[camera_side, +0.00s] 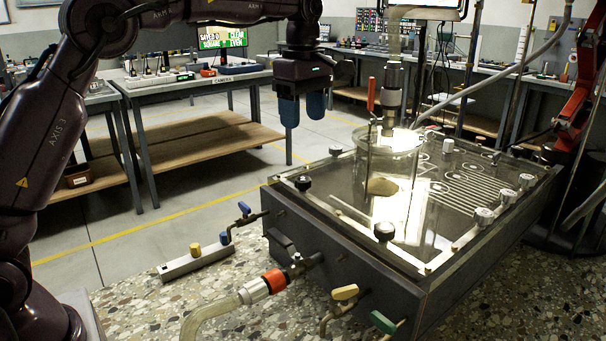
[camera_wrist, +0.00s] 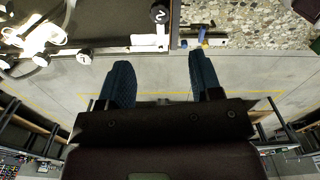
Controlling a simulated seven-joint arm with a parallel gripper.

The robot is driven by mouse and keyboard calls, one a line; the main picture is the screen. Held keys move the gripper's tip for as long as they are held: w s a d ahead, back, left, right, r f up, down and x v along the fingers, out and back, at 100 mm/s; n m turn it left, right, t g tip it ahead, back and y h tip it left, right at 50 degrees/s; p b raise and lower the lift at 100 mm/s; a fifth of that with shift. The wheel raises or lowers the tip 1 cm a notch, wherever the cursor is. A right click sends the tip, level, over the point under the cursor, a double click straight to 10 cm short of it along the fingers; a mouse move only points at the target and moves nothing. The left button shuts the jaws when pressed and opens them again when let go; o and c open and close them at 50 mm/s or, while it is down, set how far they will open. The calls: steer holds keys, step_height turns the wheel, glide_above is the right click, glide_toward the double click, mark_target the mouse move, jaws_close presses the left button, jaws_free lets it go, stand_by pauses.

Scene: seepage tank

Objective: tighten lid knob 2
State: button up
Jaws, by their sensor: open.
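A black lid knob marked 2 (camera_wrist: 158,13) shows at the top edge of the wrist view, close to the tank's corner. It appears to be the black knob (camera_side: 303,183) at the left corner of the tank lid in the side view. Another black knob (camera_side: 384,232) sits on the lid's front edge. My gripper (camera_side: 302,108) hangs with its blue fingers pointing down, open and empty, higher than the lid and apart from the knob. In the wrist view, the gripper's fingers (camera_wrist: 160,62) are spread over bare floor, with knob 2 beyond their tips.
The tank (camera_side: 345,240) stands on a speckled counter (camera_side: 140,295). A glass cylinder (camera_side: 390,180) and a red-handled fitting (camera_side: 371,95) rise from the lid. Several pale knobs line its other edges, one a pale knob (camera_side: 483,217). A blue-handled valve (camera_side: 244,208) juts out near the left corner.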

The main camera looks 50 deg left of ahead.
mark_target(303, 179)
step_height(303, 179, down, 12)
steer(key=shift+f, duration=0.1)
steer(key=shift+c, duration=0.4)
steer(key=c, duration=0.9)
steer(key=shift+o, duration=0.2)
